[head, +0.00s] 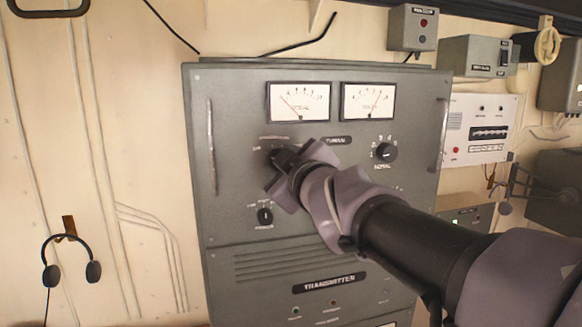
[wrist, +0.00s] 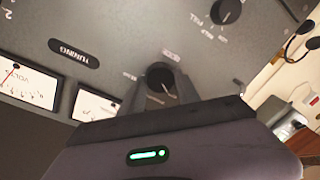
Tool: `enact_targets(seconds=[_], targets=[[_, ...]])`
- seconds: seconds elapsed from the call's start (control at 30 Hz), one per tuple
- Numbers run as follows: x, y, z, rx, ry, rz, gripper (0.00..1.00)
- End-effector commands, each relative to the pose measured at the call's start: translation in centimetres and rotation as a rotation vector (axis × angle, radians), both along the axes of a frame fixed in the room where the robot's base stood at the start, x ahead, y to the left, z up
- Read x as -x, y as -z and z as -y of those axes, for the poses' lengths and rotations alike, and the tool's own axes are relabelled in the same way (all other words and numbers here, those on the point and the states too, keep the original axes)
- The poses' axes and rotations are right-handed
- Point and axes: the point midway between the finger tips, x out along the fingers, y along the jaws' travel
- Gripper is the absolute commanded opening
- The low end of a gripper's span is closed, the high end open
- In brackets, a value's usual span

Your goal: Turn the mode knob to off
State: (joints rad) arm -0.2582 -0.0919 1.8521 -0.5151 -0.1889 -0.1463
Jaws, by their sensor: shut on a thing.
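A round black knob (wrist: 160,77) with a pale pointer line sits on the grey panel, between my gripper's fingers in the wrist view. My gripper (wrist: 158,86) is shut on it, one finger on each side. The small labels around this knob are too blurred to read, so I cannot tell its setting or confirm it is the mode knob. In the head view my gripper (head: 281,160) is at the upper left of the grey transmitter cabinet (head: 225,130), below the left meter, and mostly hides the knob.
A second knob (head: 265,216) lies just below my gripper, and a third (head: 386,152) to the right. Two meters (head: 299,102) are above. Upright handles (head: 211,146) flank the panel. A headset (head: 70,262) hangs on the left wall.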

Motion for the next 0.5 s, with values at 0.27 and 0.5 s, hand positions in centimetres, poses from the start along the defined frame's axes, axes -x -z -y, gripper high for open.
enact_targets(seconds=[0.27, 0.5], targets=[[0.01, 0.03, -0.03, 0.048, -0.001, 0.014, 0.00], [0.01, 0.00, -0.03, 0.052, 0.000, 0.014, 0.00]])
